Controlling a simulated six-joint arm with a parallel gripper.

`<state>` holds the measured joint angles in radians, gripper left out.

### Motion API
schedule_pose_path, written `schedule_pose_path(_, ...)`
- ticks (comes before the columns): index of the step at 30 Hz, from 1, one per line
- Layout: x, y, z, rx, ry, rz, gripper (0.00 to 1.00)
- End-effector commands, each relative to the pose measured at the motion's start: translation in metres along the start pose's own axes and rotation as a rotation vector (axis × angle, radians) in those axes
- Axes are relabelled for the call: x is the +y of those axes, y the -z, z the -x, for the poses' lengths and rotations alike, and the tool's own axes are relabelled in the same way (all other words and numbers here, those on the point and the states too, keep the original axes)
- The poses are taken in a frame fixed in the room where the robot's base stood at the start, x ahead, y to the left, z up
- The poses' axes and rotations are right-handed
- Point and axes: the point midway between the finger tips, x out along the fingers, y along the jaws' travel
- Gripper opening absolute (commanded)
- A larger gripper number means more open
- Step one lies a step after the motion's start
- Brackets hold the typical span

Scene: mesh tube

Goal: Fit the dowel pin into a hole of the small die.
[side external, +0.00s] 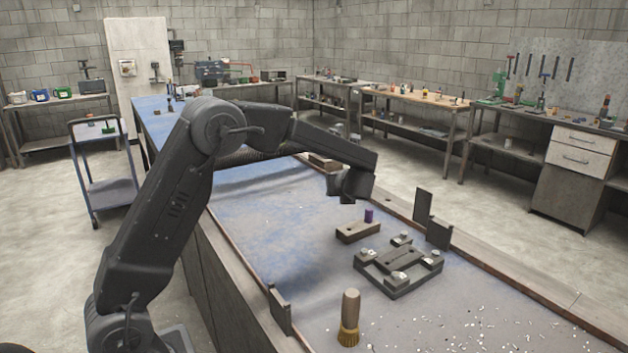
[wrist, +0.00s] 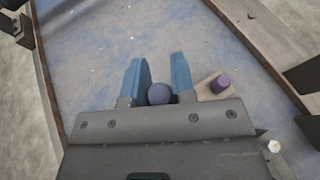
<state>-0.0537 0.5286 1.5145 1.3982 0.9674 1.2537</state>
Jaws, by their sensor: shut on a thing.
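My gripper (wrist: 157,80) shows in the wrist view as two blue fingers. They are shut on a round grey-blue thing (wrist: 159,94), which looks like the dowel pin seen end on. In the side view my gripper (side external: 350,196) hangs above the bench, behind a small grey block; the held pin cannot be made out there. This block, which looks like the small die (side external: 352,233), lies flat on the bench. A short purple cylinder (side external: 369,215) stands upright at its right end. In the wrist view the purple cylinder (wrist: 220,84) and block (wrist: 206,93) are right of the fingers, apart from them.
A larger dark die set (side external: 398,278) with light corner blocks lies in front of the small die. A wooden-handled brush (side external: 349,318) stands nearer the front. Upright dark plates (side external: 438,232) stand at the right bench edge. Chips litter the front right. The left bench surface is clear.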

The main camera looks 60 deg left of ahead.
Motion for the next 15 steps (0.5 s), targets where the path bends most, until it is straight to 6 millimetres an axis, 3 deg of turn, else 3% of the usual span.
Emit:
schedule_pose_path(1,-0.024,0.008,0.013,0.001,0.044,-0.02,0.0)
schedule_pose_path(6,-0.086,0.031,0.053,0.001,0.168,-0.07,0.0)
schedule_pose_path(10,-0.12,0.046,0.081,0.0,0.244,-0.103,0.0)
schedule_pose_path(15,-0.144,0.059,0.105,-0.001,0.301,-0.125,0.0)
